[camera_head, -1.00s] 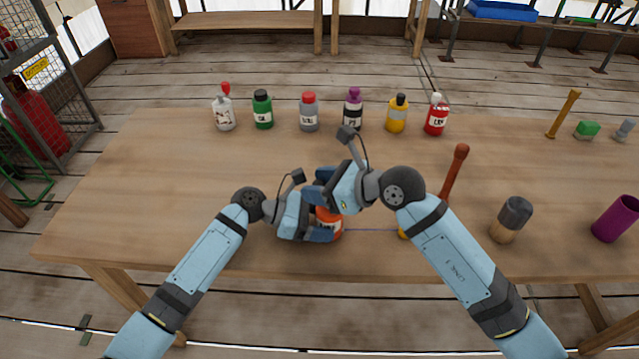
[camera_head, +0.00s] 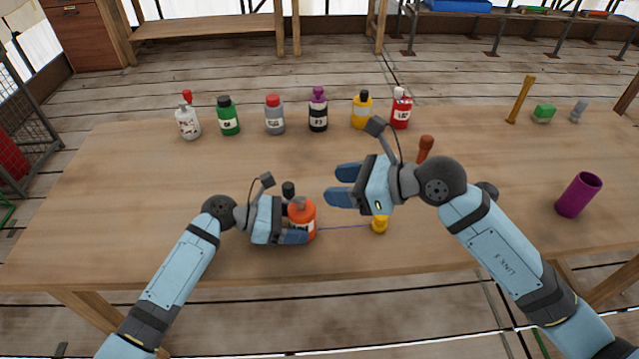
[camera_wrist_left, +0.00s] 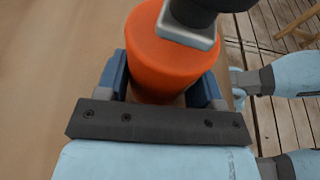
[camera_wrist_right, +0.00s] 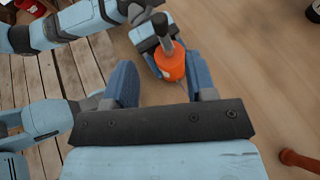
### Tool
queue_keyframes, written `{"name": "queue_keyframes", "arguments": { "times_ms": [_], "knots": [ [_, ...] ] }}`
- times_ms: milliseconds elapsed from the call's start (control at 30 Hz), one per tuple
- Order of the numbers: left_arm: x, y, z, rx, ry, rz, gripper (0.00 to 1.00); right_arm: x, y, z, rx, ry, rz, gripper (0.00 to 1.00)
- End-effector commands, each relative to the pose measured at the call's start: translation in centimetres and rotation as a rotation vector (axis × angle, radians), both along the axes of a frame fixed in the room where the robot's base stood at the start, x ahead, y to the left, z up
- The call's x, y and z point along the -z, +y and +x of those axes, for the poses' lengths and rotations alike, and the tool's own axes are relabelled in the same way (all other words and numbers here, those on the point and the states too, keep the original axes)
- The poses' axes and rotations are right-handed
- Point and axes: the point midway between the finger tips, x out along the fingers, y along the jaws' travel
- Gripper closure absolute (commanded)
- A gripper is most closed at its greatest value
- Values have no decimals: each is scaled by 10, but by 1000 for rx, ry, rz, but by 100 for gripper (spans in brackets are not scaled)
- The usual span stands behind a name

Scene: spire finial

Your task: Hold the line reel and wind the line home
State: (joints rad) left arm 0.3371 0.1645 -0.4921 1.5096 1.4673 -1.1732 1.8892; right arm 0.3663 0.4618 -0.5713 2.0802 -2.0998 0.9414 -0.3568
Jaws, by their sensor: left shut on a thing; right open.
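The orange line reel (camera_head: 305,213) stands on the table near its front edge. A crank with a dark knob (camera_head: 288,188) is on its top. My left gripper (camera_head: 298,222) is shut around the reel's body; the left wrist view shows the reel (camera_wrist_left: 165,60) between both fingers. A thin line (camera_head: 343,227) runs right from the reel to a small yellow piece (camera_head: 379,225) on the table. My right gripper (camera_head: 343,185) is open and empty, above and right of the reel, apart from the crank. The right wrist view shows the reel (camera_wrist_right: 170,66) beyond its fingers.
Several bottles, including a green one (camera_head: 228,118) and a red one (camera_head: 401,110), stand in a row at the back. A reddish-brown handle (camera_head: 425,148) rises behind my right arm. A purple cup (camera_head: 578,195) stands at the right. The table's left side is clear.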

Motion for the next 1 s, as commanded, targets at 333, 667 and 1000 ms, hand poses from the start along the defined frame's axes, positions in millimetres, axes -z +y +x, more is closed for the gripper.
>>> {"name": "queue_keyframes", "arguments": {
  "times_ms": [333, 667, 1000],
  "knots": [
    [0, 0, 0, 0, 0, -1, 52, -3, -7, -4, -1, 0, 0, 49],
    [0, 0, 0, 0, 0, 0, 52, -22, 25, -20, -68, -111, 152, 100],
    [0, 0, 0, 0, 0, 0, 52, -98, 77, -63, 52, -452, 679, 100]
  ]
}}
